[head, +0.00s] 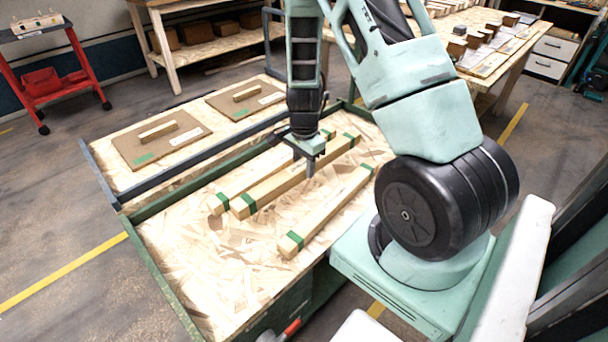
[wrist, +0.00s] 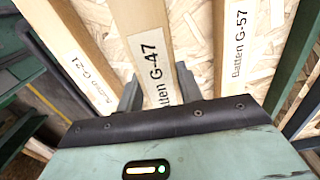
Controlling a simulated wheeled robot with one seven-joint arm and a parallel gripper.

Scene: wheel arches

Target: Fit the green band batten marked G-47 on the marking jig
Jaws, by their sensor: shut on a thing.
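The batten marked G-47 (wrist: 152,60) is a long pale wood bar with a white label, and it lies between my two fingers in the wrist view. In the head view it is the middle batten (head: 270,189), with green bands near its ends. My gripper (head: 311,168) points down and is shut on it; the fingertips also show in the wrist view (wrist: 158,92). I cannot tell whether the batten is clear of the surface below. Which board is the marking jig I cannot tell: brown boards (head: 127,145) (head: 221,103) lie on the left bench, each with a short wood bar.
The batten marked G-57 (wrist: 238,50) lies to the right, and another batten (wrist: 72,52) lies to the left, its label partly unreadable. A red trolley (head: 45,85) and wooden benches stand behind.

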